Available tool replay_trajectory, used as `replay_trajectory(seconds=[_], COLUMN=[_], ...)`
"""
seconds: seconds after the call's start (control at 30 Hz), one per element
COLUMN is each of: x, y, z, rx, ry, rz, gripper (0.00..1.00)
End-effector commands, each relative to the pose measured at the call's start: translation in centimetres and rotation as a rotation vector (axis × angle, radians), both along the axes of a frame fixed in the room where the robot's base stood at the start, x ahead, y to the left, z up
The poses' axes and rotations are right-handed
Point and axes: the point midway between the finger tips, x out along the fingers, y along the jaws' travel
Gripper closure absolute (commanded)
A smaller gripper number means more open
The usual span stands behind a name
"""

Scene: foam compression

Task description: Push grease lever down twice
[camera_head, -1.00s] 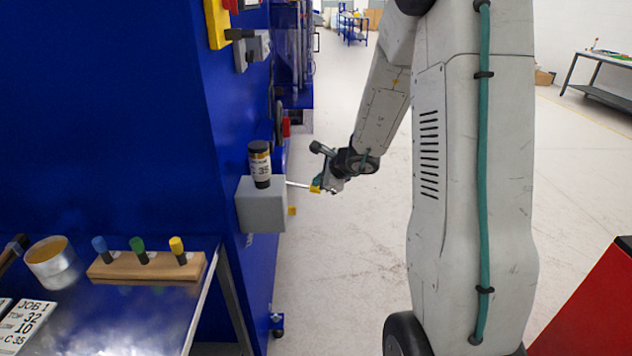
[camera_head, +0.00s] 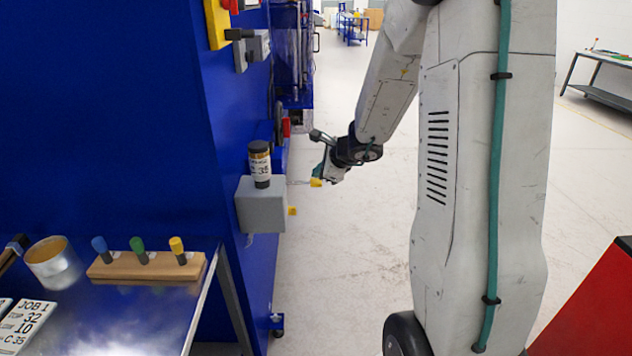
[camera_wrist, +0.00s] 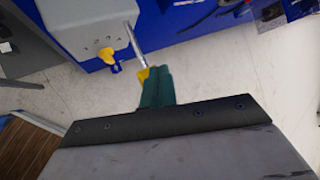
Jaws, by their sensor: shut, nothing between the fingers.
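The grease lever (camera_head: 316,183) is a thin metal rod with a yellow tip. It sticks out of the grey pump box (camera_head: 263,206) on the blue machine's side. It also shows in the wrist view (camera_wrist: 134,46), running from the grey box to its yellow end. My gripper (camera_head: 320,172) is shut and empty, right at the lever's yellow tip. In the wrist view its teal fingers (camera_wrist: 157,88) overlap the yellow tip; I cannot tell whether they touch it.
A small yellow fitting (camera_head: 292,211) sits on the box's side. A metal table (camera_head: 130,316) at lower left holds a wooden block (camera_head: 146,267) with coloured handles, a round tin (camera_head: 54,262) and job cards. Open floor (camera_head: 340,270) lies below my gripper.

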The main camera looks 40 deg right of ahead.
Motion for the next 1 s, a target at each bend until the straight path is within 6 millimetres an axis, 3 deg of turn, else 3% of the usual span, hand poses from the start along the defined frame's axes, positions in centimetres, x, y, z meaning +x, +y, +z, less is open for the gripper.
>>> replay_trajectory(seconds=[0.47,1.0], x=[0.0,0.0], y=[0.0,0.0], z=[0.6,5.2], rx=[-0.001,-0.001], ry=[-0.001,-0.001], rz=[0.000,0.000], gripper=[1.00,1.00])
